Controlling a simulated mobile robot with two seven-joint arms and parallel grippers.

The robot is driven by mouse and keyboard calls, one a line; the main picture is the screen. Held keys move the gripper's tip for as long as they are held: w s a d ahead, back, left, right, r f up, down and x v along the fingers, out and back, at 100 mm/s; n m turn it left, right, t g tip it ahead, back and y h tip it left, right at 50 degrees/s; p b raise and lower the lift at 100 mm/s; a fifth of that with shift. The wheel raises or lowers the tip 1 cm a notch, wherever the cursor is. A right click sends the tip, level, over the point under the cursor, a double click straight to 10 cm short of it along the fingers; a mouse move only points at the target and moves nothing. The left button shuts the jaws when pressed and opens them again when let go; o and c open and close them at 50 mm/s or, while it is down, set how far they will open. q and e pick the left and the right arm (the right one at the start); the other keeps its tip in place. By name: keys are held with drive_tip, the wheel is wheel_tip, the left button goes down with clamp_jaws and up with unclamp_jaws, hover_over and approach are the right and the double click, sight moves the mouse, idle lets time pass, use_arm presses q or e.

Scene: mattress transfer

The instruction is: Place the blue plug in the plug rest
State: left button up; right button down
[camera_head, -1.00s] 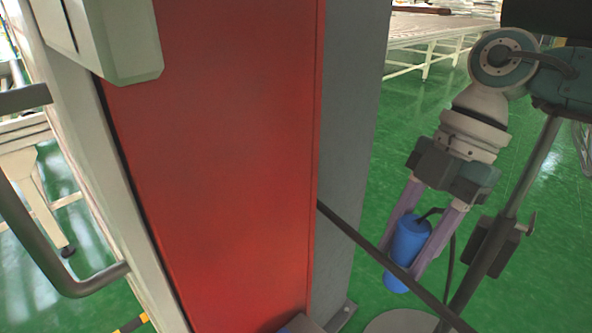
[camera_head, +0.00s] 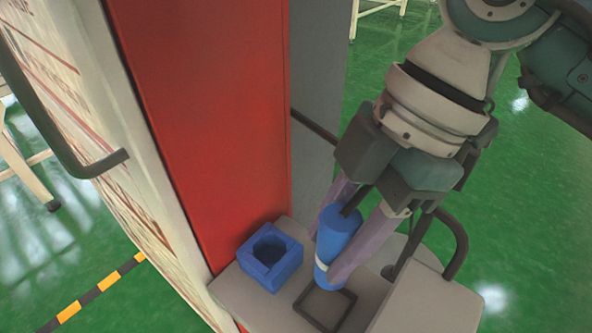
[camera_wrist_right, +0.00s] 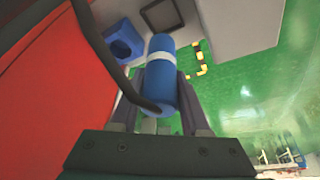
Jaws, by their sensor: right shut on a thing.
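The blue plug (camera_head: 338,232) is a cylinder with a white band and a dark cable at its upper end. My right gripper (camera_head: 328,258) is shut on it, with a purple finger on either side, and holds it slightly tilted. In the right wrist view the plug (camera_wrist_right: 160,90) sits between the fingers. A blue square block with a round hole (camera_head: 285,272), which looks like the plug rest, stands on the grey ledge left of the plug. It also shows in the wrist view (camera_wrist_right: 127,48). The plug is apart from the block. My left gripper is not in view.
A dark square frame (camera_head: 347,302) lies on the grey ledge (camera_head: 235,288) just below the plug. A red panel (camera_head: 215,130) rises behind the block. A grey box-like surface (camera_head: 430,305) is at the right. Green floor surrounds the stand.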

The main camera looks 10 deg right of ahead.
wheel_tip(320, 180, down, 9)
drive_tip(key=shift+r+b, duration=0.15)
drive_tip(key=shift+b, duration=0.85)
drive_tip(key=shift+c, duration=1.9)
unclamp_jaws()
drive_tip(key=shift+r, duration=0.2)
drive_tip(key=p+v, duration=0.3)
drive_tip(key=v, duration=0.8)
drive_tip(key=shift+d+r, duration=0.25)
drive_tip(key=shift+r, duration=0.05)
